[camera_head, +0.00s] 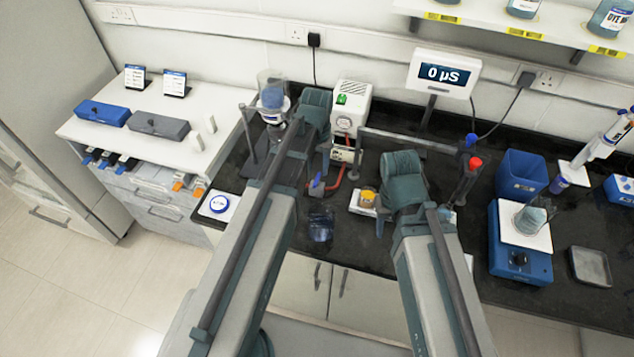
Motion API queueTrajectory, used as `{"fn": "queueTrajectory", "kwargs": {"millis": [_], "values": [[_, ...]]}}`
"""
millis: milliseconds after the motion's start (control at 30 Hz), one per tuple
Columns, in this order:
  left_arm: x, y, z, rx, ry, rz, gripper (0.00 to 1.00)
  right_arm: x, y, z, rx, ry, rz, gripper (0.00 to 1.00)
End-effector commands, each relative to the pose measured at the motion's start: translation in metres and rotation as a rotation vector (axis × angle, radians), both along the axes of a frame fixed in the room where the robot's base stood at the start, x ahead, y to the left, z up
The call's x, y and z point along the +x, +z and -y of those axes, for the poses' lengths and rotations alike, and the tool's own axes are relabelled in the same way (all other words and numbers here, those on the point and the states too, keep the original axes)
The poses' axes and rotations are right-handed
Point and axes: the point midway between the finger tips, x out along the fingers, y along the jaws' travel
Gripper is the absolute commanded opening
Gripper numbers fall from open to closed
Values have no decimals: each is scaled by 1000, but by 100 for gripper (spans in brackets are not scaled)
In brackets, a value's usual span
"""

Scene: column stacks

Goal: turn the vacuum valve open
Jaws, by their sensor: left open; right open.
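The vacuum valve, with a small blue handle (316,182), stands low on the black bench beside a bent red tube (338,184). The tube leads up toward a white pump box (351,108) with a green switch and a round dial. My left gripper (325,160) is open, left of the pump and just above the blue handle; its fingers are small and partly hidden, and I see no clear contact. My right gripper (381,222) is open and empty, right of the valve near a yellow-topped item (367,197). The handle's exact angle is too small to tell.
A filter flask with a blue-filled funnel (272,92) stands left of the pump. A dark clear object (320,226) lies at the bench's front. A grey rod frame (420,143), a blue bin (521,174) and a blue stirrer or scale (520,252) are to the right.

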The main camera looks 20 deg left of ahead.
Motion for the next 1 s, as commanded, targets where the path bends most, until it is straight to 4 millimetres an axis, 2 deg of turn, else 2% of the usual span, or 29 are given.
{"fn": "queueTrajectory", "kwargs": {"millis": [33,233,633,667,900,1000], "values": [[0,-15,0,0,0,0,45,0,-15,0,0,1,0,50],[0,-36,0,0,0,0,45,0,-36,0,0,0,0,50],[0,-40,0,0,0,0,45,0,-40,0,0,-1,0,50],[0,-40,0,0,0,0,41,0,-40,0,0,-1,0,50],[0,-40,0,0,0,0,0,0,-40,0,0,-1,0,50],[0,-40,0,0,0,0,0,0,-40,0,0,0,0,50]]}}
